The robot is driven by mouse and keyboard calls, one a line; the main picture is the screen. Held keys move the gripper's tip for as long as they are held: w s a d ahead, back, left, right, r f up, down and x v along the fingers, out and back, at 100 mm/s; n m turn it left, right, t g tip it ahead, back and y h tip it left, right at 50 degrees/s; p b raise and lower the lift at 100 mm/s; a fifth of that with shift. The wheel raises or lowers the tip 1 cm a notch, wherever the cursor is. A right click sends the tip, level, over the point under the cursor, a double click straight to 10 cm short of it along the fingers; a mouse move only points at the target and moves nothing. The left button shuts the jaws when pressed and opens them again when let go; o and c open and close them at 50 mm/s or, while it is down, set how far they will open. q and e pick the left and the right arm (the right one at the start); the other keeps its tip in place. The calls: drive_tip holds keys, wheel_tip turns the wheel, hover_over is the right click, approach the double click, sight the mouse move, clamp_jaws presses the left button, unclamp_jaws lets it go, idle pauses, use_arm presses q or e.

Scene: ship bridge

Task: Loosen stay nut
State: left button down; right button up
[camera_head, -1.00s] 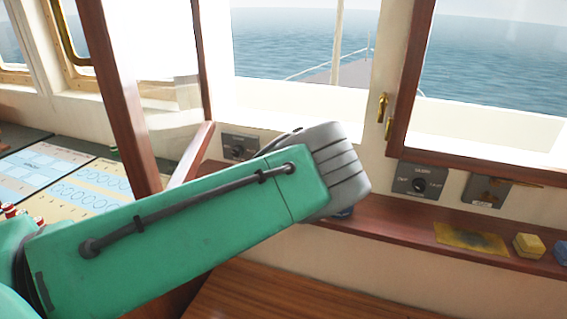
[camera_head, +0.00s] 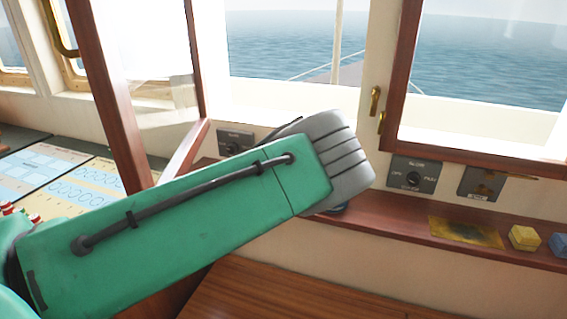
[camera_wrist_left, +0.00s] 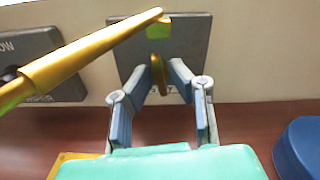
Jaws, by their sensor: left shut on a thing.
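In the left wrist view the stay nut (camera_wrist_left: 157,70) is a small brass piece in front of a dark square plate (camera_wrist_left: 190,40) on the cream wall. A long brass stay rod (camera_wrist_left: 90,62) runs across the upper left and ends just above the nut. My left gripper (camera_wrist_left: 170,75) is shut on the nut, one finger on each side of it. How far the nut has turned cannot be seen. In the head view my green left arm covers the gripper, nut and plate. My right gripper is in neither view.
A wooden ledge (camera_head: 400,222) runs below the window, with a yellow block (camera_head: 524,238), a blue block (camera_head: 560,245) and a stained yellow plate (camera_head: 465,232). Knob panels (camera_head: 413,175) sit on the wall. A round blue object (camera_wrist_left: 300,145) stands right of the gripper.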

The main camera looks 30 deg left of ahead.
use_arm(q)
drive_tip(key=shift+w+r+n+b, duration=0.15)
drive_tip(key=shift+n+b, duration=0.45)
drive_tip(key=shift+n, duration=0.3)
drive_tip(key=n+b, duration=0.1)
drive_tip(key=n, duration=0.1)
drive_tip(key=shift+a+n, duration=0.2)
drive_tip(key=shift+n, duration=0.2)
drive_tip(key=n+b, duration=0.1)
drive_tip(key=n, duration=0.1)
drive_tip(key=shift+n+b, duration=0.6)
drive_tip(key=shift+n, duration=0.6)
drive_tip(key=n, duration=0.3)
drive_tip(key=shift+n+b, duration=0.3)
drive_tip(key=shift+b, duration=0.1)
drive_tip(key=shift+n, duration=1.6)
